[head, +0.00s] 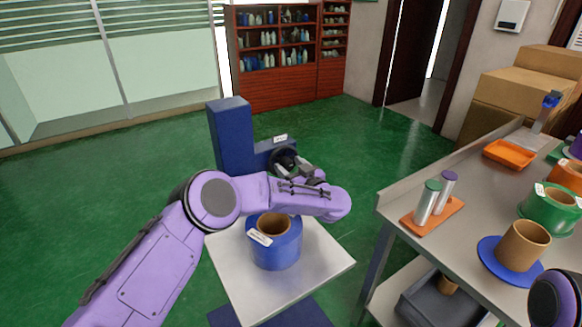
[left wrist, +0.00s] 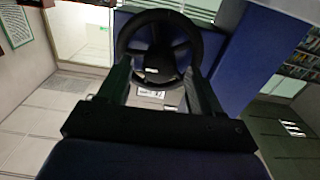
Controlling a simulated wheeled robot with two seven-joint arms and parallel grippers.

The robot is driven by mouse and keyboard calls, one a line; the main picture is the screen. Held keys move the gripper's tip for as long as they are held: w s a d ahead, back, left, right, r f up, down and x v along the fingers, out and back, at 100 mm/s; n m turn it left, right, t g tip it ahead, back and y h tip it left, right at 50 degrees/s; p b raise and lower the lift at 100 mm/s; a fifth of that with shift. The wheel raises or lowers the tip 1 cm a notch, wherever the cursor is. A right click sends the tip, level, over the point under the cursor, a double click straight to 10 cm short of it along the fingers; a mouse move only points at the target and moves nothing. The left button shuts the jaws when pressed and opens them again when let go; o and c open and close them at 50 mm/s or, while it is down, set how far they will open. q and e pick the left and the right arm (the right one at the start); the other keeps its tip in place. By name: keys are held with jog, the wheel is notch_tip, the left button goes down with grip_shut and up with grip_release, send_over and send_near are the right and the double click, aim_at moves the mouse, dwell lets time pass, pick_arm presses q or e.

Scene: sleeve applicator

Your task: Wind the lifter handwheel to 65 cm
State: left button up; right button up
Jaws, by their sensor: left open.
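The black handwheel (head: 284,160) sits on the front of the blue lifter (head: 231,138), partly hidden by my left arm in the head view. In the left wrist view the spoked wheel (left wrist: 158,45) faces the camera between the two fingers. My left gripper (left wrist: 158,82) is open, with its fingers pointing at the wheel's lower part; I cannot tell whether they touch it. A small white label with a reading (left wrist: 150,93) shows below the wheel hub, too small to read. The lifter's light platform (head: 325,262) carries a blue roll (head: 276,248) with a brown core. My right gripper is not in view.
A grey bench (head: 400,195) stands at the right with an orange stand of cylinders (head: 432,212), a brown core on a blue disc (head: 523,246), a green roll (head: 548,211) and an orange tray (head: 509,154). Cardboard boxes and a red shelf (head: 285,90) stand behind. Green floor left is clear.

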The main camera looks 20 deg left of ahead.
pick_arm(q)
jog(key=shift+w+f, duration=0.1)
jog(key=c, duration=1.1)
jog(key=shift+o, duration=0.2)
jog(key=shift+n, duration=0.3)
jog(key=n+b, duration=0.1)
jog(key=n, duration=0.1)
jog(key=shift+n+b, duration=0.3)
jog(key=shift+a+n+b, duration=0.1)
jog(key=shift+n+b, duration=0.75)
jog(key=shift+n, duration=0.95)
jog(key=o, duration=1.1)
jog(key=shift+c, duration=0.2)
